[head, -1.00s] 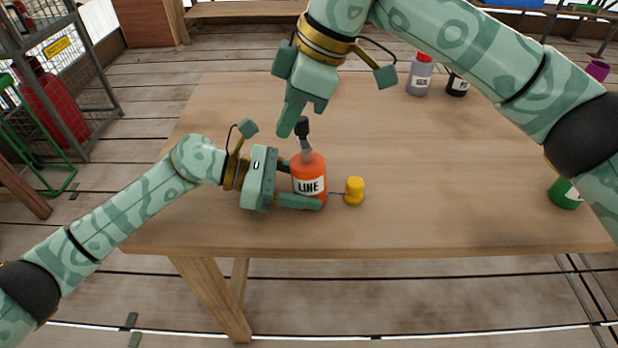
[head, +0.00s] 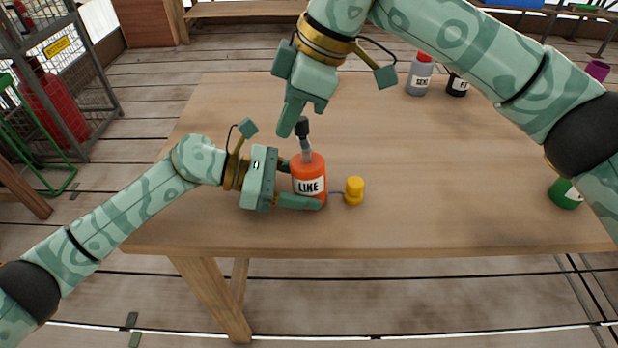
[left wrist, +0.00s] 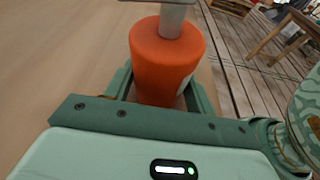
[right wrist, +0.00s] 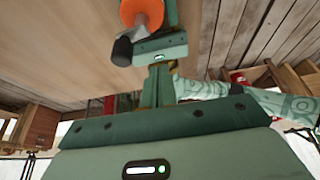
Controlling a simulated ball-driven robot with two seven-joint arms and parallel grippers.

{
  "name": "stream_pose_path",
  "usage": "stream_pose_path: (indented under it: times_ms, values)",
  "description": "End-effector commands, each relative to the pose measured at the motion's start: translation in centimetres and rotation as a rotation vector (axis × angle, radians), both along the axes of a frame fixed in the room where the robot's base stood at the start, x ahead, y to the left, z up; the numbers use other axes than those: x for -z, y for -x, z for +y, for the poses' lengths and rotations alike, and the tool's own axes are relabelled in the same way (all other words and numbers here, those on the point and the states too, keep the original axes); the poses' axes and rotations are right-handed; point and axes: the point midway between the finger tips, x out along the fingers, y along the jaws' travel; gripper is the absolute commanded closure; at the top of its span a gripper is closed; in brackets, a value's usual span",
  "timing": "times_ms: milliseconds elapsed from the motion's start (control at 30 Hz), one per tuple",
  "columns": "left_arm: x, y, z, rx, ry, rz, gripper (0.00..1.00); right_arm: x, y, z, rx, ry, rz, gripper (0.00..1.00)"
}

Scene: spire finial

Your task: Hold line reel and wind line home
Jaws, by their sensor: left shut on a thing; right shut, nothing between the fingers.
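The line reel (head: 309,172) is an orange cylinder with a white label, upright on the table. It also shows in the left wrist view (left wrist: 165,55). A grey crank with a dark knob (head: 302,128) rises from its top. A thin line runs from the reel to a yellow bobber-like piece (head: 354,191) standing just right of it. My left gripper (head: 305,185) is shut around the reel from the left. My right gripper (head: 288,125) is shut and empty, pointing down beside the knob; whether it touches the knob I cannot tell. The knob shows in the right wrist view (right wrist: 122,51).
A grey bottle (head: 419,75) and a dark bottle (head: 457,85) stand at the table's back. A green container (head: 565,194) stands near the right edge. The wooden table (head: 440,190) is bare right of the yellow piece. A wire cage (head: 60,80) stands beyond the left.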

Motion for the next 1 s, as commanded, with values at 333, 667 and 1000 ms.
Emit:
stream_pose_path:
  times_ms: [333, 667, 1000]
  values:
    - [0.0, 0.0, 0.0, 0.0, 0.001, 0.0, 0.58, 1.2, 0.0, 0.0, 0.0, 0.001, 0.001, 1.0]
    - [-0.1, 0.0, 0.0, 0.0, 0.001, -0.001, 0.58, 2.8, 0.0, 0.0, 0.0, 0.0, 0.001, 1.0]
    - [-0.1, 0.0, 0.0, 0.0, 0.001, -0.001, 0.58, 3.0, 0.0, 0.0, 0.0, 0.0, 0.0, 1.0]
